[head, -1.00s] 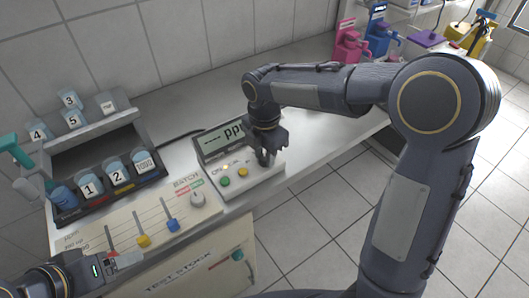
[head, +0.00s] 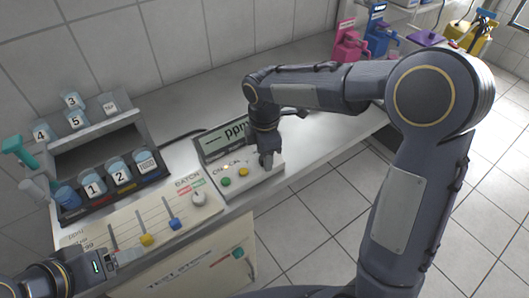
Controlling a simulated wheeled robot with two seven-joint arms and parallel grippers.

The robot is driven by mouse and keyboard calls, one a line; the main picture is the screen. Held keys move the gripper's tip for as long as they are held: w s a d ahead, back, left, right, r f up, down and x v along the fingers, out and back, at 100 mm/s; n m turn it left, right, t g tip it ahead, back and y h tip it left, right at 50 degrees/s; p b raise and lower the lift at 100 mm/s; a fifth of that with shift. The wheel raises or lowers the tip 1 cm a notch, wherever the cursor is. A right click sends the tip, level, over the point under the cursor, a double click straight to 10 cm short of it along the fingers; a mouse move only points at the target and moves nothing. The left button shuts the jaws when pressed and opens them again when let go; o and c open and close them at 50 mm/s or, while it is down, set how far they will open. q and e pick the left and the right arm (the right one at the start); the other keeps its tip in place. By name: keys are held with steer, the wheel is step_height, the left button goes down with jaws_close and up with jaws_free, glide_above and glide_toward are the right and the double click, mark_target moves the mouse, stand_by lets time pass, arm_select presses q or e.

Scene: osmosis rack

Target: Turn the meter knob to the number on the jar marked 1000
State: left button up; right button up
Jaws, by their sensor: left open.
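The meter (head: 212,158) is a pale box with a grey display reading dashes and "ppm", and green and yellow buttons on its front panel. My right gripper (head: 265,160) points down at the right part of the panel and covers the spot there; the knob is hidden or too small to make out, and I cannot tell whether the fingers are open or shut. The jar marked 1000 (head: 146,161) sits at the right end of the rack's front row, beside jars 2 and 1. My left gripper (head: 118,257) is open and empty at the lower left, near the slider panel.
The dark rack (head: 124,128) also holds jars 3, 4 and 5 at its back. Pink and blue dispensers (head: 350,45) stand further back on the counter. The counter behind the meter is mostly clear.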

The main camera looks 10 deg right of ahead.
step_height(320, 180, up, 8)
steer(key=shift+f, duration=0.1)
stand_by(0.6)
stand_by(0.3)
